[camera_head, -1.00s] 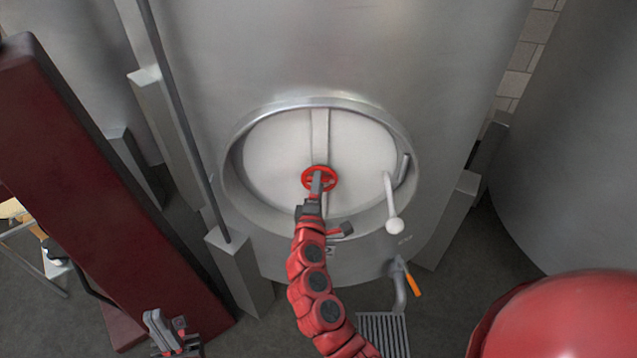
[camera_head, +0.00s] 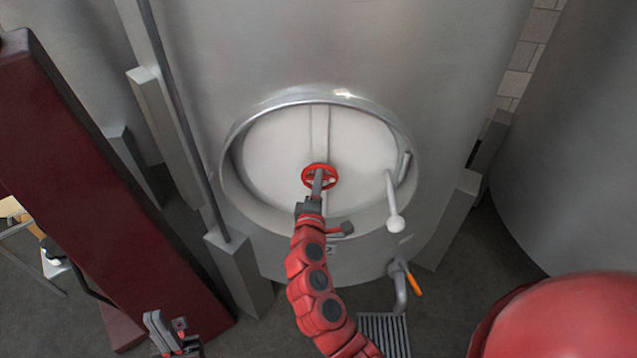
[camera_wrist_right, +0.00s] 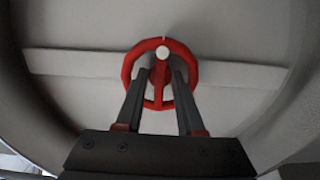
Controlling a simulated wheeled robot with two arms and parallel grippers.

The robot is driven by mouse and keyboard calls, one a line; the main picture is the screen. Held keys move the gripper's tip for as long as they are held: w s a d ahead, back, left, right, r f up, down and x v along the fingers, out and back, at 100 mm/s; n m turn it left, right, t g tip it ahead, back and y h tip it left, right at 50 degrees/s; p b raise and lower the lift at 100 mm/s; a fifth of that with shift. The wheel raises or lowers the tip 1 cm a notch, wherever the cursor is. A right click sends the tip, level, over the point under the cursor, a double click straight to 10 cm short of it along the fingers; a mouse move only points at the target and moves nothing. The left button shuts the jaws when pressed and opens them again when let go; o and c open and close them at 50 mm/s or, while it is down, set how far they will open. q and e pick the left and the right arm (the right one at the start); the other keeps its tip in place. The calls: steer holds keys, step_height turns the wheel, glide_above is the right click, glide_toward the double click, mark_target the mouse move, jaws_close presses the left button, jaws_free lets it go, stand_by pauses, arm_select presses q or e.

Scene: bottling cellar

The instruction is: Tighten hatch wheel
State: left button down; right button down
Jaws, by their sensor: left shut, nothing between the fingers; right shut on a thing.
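The red hatch wheel (camera_head: 320,166) sits at the middle of the round pale hatch door (camera_head: 270,150) in the tank front. In the right wrist view the wheel (camera_wrist_right: 187,58) shows its rim, a lower spoke and a light centre hub. My right gripper (camera_head: 318,180) reaches up to the wheel. In the right wrist view its fingers (camera_wrist_right: 160,82) are shut on the wheel, one on each side of the spoke, below the hub. The fingertips are partly hidden by the wheel. My left gripper (camera_head: 166,330) is shut and empty at the lower left, away from the hatch.
A white-knobbed lever (camera_head: 394,222) hangs at the hatch's right edge. An orange-handled valve (camera_head: 414,284) is below, above a floor grate (camera_head: 384,330). A dark red beam (camera_head: 90,190) slants along the left. Another steel tank (camera_head: 570,150) stands at the right.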

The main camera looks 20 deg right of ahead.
steer(key=c, duration=0.5)
jaws_free()
steer(key=shift+s, duration=0.1)
steer(key=shift+b+v, duration=2.35)
steer(key=shift+v, duration=6.25)
steer(key=shift+a, duration=0.1)
